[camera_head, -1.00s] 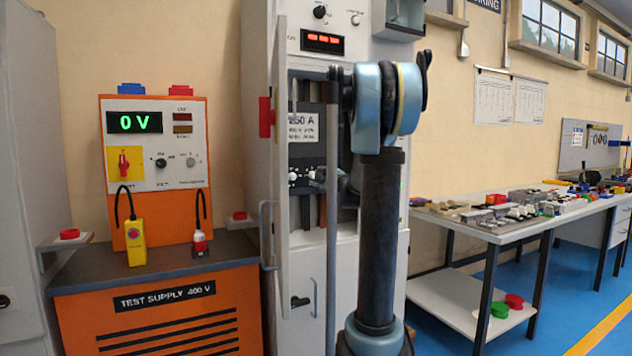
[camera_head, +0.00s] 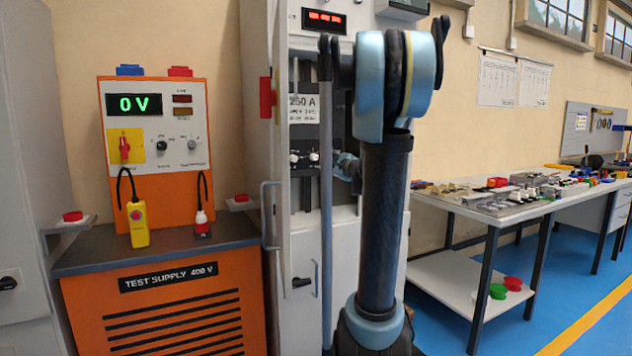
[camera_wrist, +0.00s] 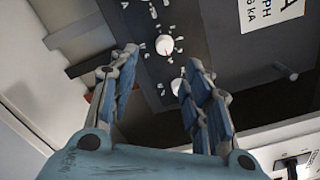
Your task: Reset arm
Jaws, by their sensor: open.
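My gripper (camera_wrist: 160,70) is open in the wrist view, with its two blue fingers apart and nothing between them. It points at a dark panel (camera_wrist: 225,60) with two round white knobs (camera_wrist: 165,45) and small white marks. The gap between fingers and panel is hard to judge. In the head view my arm stands in front of the tall grey cabinet (camera_head: 270,60) and hides part of it. Only part of the gripper (camera_head: 347,170) shows there, left of my dark arm link, near the dark panel marked 250 A (camera_head: 303,108).
The cabinet's open door edge and long handle stand left of my arm. An orange test supply (camera_head: 150,290) reads 0 V at left, with a yellow pendant (camera_head: 138,225) on it. A bench (camera_head: 470,217) with many parts is at right, with clear blue floor before it.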

